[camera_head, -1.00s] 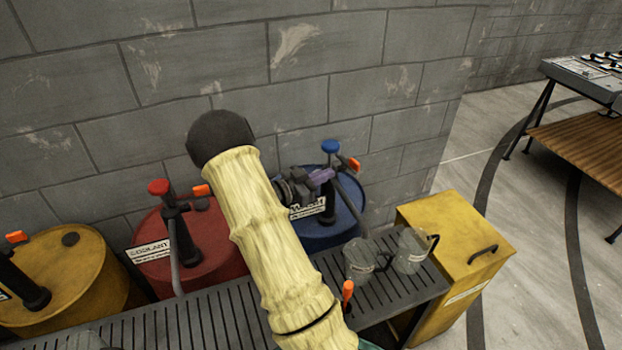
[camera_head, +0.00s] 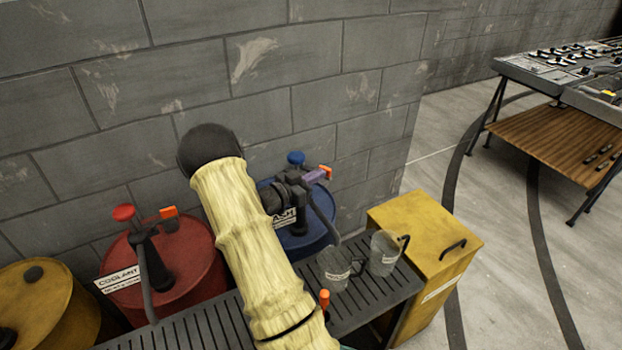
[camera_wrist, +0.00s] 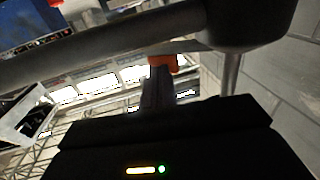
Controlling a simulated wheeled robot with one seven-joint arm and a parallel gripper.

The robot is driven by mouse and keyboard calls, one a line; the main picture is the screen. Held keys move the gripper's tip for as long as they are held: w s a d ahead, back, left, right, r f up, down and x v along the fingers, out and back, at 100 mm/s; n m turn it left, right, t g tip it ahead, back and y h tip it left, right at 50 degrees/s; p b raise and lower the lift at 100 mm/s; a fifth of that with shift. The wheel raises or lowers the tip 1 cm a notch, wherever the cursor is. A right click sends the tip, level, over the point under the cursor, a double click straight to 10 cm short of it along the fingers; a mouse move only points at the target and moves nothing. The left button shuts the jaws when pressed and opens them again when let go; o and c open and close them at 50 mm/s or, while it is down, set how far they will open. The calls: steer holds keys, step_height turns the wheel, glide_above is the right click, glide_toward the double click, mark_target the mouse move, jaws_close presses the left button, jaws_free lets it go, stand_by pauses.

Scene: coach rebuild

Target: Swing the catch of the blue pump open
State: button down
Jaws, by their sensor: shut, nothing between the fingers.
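The blue pump stands on a blue drum (camera_head: 300,242) against the wall, with a blue knob (camera_head: 296,157) on top. Its orange catch (camera_head: 326,171) sticks out to the right of the pump head. In the wrist view the orange catch (camera_wrist: 163,62) shows just beyond my fingertips. My gripper (camera_head: 314,178) is shut and empty, at the catch from the left. I cannot tell whether the fingers touch it. My forearm and wrist hide part of the pump body and drum.
A red drum (camera_head: 185,262) with a red-knobbed pump and a yellow drum (camera_head: 45,300) stand to the left. Two clear jugs (camera_head: 335,268) stand on the slatted grey bench (camera_head: 200,325). A yellow cabinet (camera_head: 425,230) stands at right.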

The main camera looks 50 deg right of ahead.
steer(key=shift+a, duration=0.15)
steer(key=s+a+b, duration=0.1)
steer(key=s+a, duration=0.1)
steer(key=a, duration=1.1)
steer(key=shift+s+a, duration=0.3)
steer(key=shift+s, duration=0.05)
